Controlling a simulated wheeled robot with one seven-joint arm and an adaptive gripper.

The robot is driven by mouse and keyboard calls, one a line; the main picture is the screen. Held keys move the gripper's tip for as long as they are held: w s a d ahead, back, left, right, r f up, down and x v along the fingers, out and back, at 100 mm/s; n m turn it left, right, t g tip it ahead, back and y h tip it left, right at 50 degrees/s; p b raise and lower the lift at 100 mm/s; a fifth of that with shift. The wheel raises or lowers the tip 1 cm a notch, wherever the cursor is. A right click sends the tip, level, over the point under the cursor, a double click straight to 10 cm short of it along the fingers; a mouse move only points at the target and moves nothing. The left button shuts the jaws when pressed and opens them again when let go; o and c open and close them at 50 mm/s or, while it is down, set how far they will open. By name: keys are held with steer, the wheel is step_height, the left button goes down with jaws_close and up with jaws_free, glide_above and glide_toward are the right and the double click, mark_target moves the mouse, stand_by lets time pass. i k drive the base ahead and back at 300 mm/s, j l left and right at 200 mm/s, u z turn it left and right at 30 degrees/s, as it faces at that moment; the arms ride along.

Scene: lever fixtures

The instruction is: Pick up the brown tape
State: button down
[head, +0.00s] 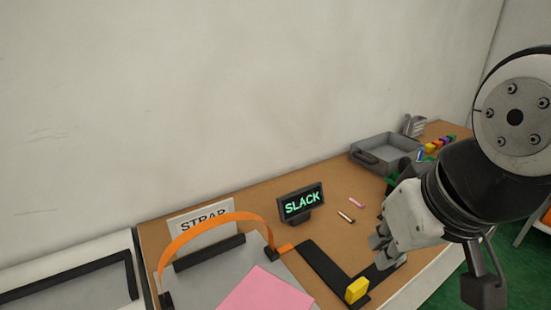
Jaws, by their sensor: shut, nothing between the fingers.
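I cannot make out a brown tape in the head view. My gripper (381,253) is at the lower right, low over the table's front part, beside the black L-shaped strip (323,265). Its fingers are shut and hold nothing.
The brown table (345,183) runs along a white wall. An orange strap (205,222) arches over a grey board with a pink sheet (265,291). A "SLACK" display (302,202), two small sticks (350,209) and a grey tray (385,149) stand or lie farther back.

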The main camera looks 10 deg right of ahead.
mark_target(343, 216)
steer(key=i+l+u, duration=0.1)
steer(key=l, duration=0.35)
steer(key=i+l+u, duration=0.1)
steer(key=l, duration=0.4)
steer(key=i+l+u, duration=0.1)
steer(key=l, duration=0.4)
steer(key=i+l+u, duration=0.1)
steer(key=l, duration=0.4)
steer(key=i, duration=0.1)
